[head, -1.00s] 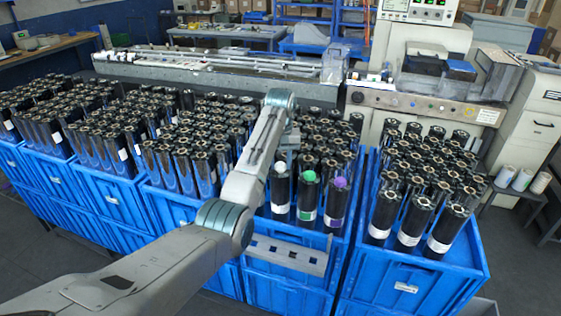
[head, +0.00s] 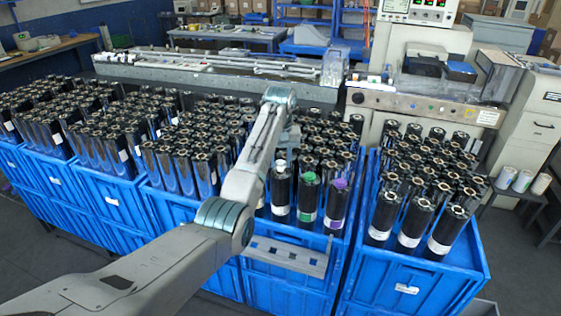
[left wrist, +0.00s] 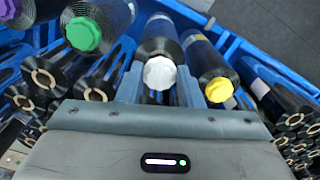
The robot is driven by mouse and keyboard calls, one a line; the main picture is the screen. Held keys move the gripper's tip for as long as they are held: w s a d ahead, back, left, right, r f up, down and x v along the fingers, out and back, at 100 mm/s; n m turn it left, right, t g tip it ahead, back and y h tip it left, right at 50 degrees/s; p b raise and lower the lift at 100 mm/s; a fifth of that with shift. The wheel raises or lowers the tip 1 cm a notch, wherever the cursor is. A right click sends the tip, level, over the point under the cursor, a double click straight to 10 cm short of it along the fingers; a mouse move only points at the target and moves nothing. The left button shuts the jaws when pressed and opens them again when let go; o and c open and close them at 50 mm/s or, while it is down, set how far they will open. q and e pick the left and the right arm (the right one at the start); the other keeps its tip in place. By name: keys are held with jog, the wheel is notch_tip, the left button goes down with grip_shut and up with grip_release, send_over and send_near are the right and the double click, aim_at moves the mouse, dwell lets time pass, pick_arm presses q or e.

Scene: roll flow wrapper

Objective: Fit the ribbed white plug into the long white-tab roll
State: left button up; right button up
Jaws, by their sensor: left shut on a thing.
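The ribbed white plug (left wrist: 160,73) is between the two fingers of my left gripper (left wrist: 158,88) in the left wrist view. My left gripper is shut on it. The plug is in line with the top end of the long white-tab roll (left wrist: 158,28), a black roll. In the head view, the plug (head: 281,164) shows small at the top of this roll (head: 281,190), below my left gripper (head: 283,157). I cannot tell how deep the plug sits in the core. My right gripper is not in view.
Rolls with a green plug (head: 308,178) and a purple plug (head: 340,184) stand close to the right. A yellow-plugged roll (left wrist: 219,89) is on the other side. Blue crates (head: 420,275) packed with black rolls surround the spot. A grey bracket (head: 285,254) hangs in front.

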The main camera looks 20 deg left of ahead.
pick_arm(q)
jog(key=shift+r, duration=0.15)
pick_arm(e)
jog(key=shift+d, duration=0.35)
pick_arm(q)
jog(key=shift+r, duration=0.2)
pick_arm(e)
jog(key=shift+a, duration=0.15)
pick_arm(q)
jog(key=shift+r, duration=0.5)
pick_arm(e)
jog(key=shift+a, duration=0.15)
pick_arm(q)
jog(key=shift+r, duration=0.1)
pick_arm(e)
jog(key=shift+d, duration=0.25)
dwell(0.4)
pick_arm(q)
jog(key=o, duration=0.7)
jog(key=shift+c, duration=0.2)
jog(key=shift+r, duration=0.1)
